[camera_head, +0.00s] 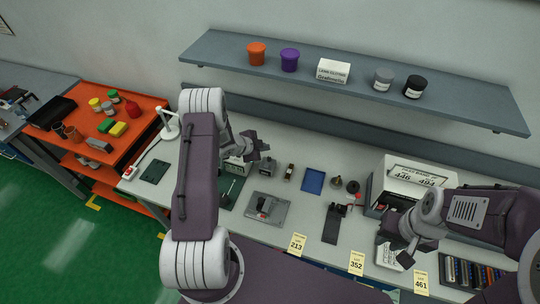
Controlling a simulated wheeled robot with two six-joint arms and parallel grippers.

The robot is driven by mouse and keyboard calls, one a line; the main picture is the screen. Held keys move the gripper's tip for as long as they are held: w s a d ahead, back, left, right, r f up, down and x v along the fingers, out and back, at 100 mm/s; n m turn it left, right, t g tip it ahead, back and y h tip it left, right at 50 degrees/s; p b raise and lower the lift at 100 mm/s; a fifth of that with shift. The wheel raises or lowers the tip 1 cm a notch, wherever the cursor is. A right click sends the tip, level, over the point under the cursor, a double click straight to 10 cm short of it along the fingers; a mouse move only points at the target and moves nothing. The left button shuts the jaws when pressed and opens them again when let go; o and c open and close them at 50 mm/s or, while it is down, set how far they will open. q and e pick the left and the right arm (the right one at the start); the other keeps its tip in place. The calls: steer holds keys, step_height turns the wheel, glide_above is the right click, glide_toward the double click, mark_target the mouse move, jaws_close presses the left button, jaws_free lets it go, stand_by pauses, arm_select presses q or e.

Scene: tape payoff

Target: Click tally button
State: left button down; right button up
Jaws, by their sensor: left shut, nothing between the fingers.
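My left gripper (267,153) is in the air over the back of the light workbench (158,191), left of the middle. It is shut and empty. A small grey device (261,171) and a small dark brown device (290,172) stand on the bench below and right of it. A white device (235,162) is partly hidden behind my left arm. I cannot tell which of these carries the tally button. My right gripper (393,246) hangs over the front right of the bench near a white keypad device (387,258). Its finger opening is unclear.
A grey shelf (345,88) with tubs and jars runs above the bench. An orange cart (146,101) is at left.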

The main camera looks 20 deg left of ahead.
arm_select(q)
steer(key=b, duration=0.7)
glide_above(265, 167)
step_height(265, 167, down, 8)
steer(key=shift+a+r, duration=0.1)
steer(key=shift+w+f, duration=0.1)
steer(key=shift+f, duration=0.45)
steer(key=shift+r, duration=0.1)
stand_by(1.2)
steer(key=shift+f+b, duration=0.4)
steer(key=shift+b, duration=0.1)
